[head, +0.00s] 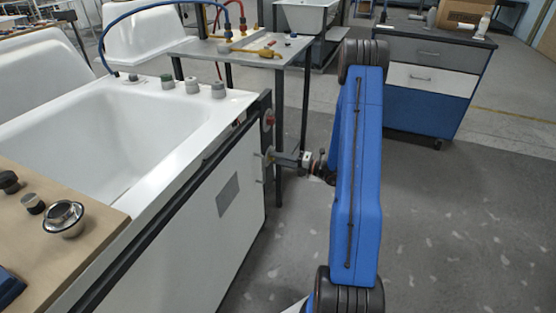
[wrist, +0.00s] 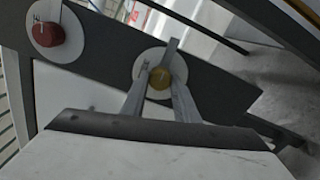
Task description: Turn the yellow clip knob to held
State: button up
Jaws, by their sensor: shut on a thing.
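The yellow clip knob (wrist: 159,78) sits on a pale round disc (wrist: 178,62) on a dark strip in the wrist view. A grey bar stands out from the knob's upper side, tilted slightly right. My gripper (wrist: 160,88) has one finger on each side of the knob and is shut on it. In the head view my gripper (head: 273,156) reaches from the right to the end of the white tub panel. The knob itself is hidden or too small to make out there. I cannot read the disc's markings.
A red knob (wrist: 47,35) on its own disc is left of the yellow one; it also shows above my gripper in the head view (head: 269,118). The white bathtub (head: 130,125) fills the left. A bench with fittings (head: 235,50) stands behind. Open floor lies right.

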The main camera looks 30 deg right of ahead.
jog(key=shift+m, duration=0.3)
jog(key=shift+d, duration=0.1)
jog(key=o, duration=1.1)
jog(key=shift+c, duration=0.2)
jog(key=shift+s, duration=0.1)
jog(key=v, duration=1.7)
jog(key=shift+s+d+f, duration=0.1)
jog(key=shift+d, duration=0.05)
